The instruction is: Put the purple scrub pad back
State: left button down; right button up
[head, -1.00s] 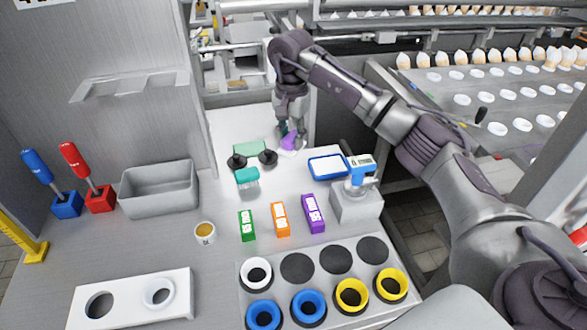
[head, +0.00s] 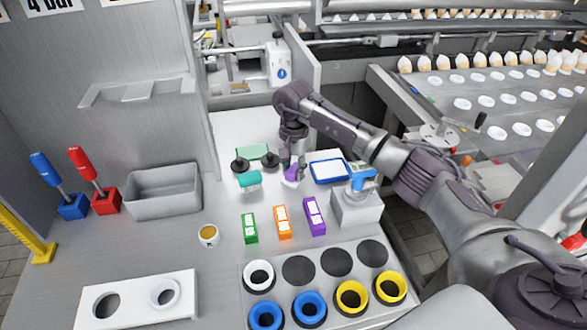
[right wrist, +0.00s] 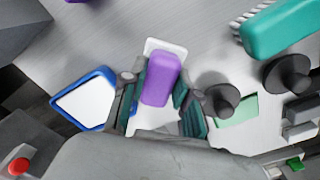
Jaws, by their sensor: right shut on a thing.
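The purple scrub pad (head: 291,170), with a white layer at one edge, is held in my right gripper (head: 293,165) above the back of the table. In the right wrist view the purple scrub pad (right wrist: 161,78) sits between both fingers of my right gripper (right wrist: 156,90), which is shut on it. The fingers hide part of the pad in the head view. A purple box (head: 315,215) with white labels stands in front of it, beside an orange box (head: 283,222) and a green box (head: 250,228). My left gripper is not in view.
A teal brush (head: 249,181) and two black knobs (head: 270,160) are left of the pad. A blue-rimmed tray (head: 329,169) and a grey device (head: 357,203) are at right.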

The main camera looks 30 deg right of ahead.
aim_at(294, 169)
jog(key=o, duration=1)
jog(key=shift+r, duration=0.4)
notch_tip(294, 169, up, 12)
jog(key=shift+f+b, duration=0.25)
jog(key=shift+b, duration=0.75)
